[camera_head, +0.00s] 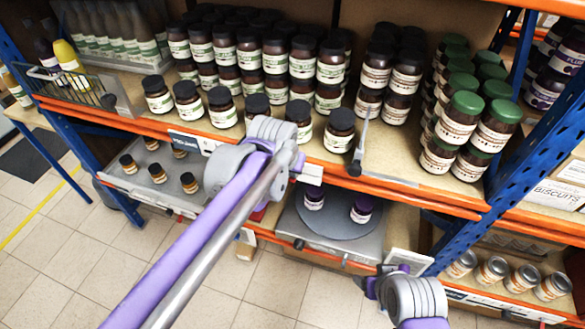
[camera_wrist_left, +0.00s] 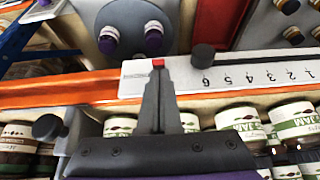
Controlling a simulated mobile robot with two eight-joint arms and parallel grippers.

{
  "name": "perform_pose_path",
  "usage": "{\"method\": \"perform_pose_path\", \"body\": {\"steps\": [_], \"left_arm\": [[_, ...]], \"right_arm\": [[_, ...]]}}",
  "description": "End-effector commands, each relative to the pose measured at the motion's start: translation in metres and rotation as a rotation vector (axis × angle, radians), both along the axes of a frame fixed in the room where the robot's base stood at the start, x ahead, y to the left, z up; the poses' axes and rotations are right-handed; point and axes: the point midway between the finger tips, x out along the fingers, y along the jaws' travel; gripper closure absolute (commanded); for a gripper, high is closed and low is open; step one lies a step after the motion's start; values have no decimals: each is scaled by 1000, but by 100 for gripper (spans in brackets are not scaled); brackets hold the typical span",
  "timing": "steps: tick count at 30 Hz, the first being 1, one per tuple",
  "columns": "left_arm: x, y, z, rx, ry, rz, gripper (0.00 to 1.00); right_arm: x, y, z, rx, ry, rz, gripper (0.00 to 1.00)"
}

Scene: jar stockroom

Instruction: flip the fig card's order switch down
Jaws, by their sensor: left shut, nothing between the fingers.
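My left gripper (camera_head: 292,158) is at the front edge of the middle shelf, its fingertips mostly hidden by the wrist. In the left wrist view its fingers (camera_wrist_left: 158,92) are shut with nothing between them, over the white card strip (camera_wrist_left: 138,82). A small red piece (camera_wrist_left: 158,63) shows at the fingertips. To the right of the gripper in the head view, a switch (camera_head: 356,167) with a black knob and a grey lever pointing up sits on the shelf edge. Its knob also shows in the left wrist view (camera_wrist_left: 47,127). I cannot read which card is the fig one.
Jars with dark lids (camera_head: 303,112) stand close behind the shelf's orange edge (camera_head: 415,185). Below is a grey turntable (camera_head: 330,222) with purple-lidded jars. Another black knob (camera_wrist_left: 203,55) sits by the numbered strip. A blue upright (camera_head: 490,195) stands at right.

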Motion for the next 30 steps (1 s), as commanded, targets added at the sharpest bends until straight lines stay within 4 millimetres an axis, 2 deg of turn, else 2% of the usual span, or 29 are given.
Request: {"method": "perform_pose_path", "body": {"steps": [11, 24, 30], "left_arm": [[-7, 2, -7, -38, -118, 0, 100], [-19, 6, -28, -152, -468, 0, 100], [-17, 6, -22, -149, -457, 0, 100]], "right_arm": [[-2, 0, -7, 0, 4, 0, 30], [-8, 0, -34, 0, 15, 0, 30], [-7, 0, -29, 0, 14, 0, 30]]}}
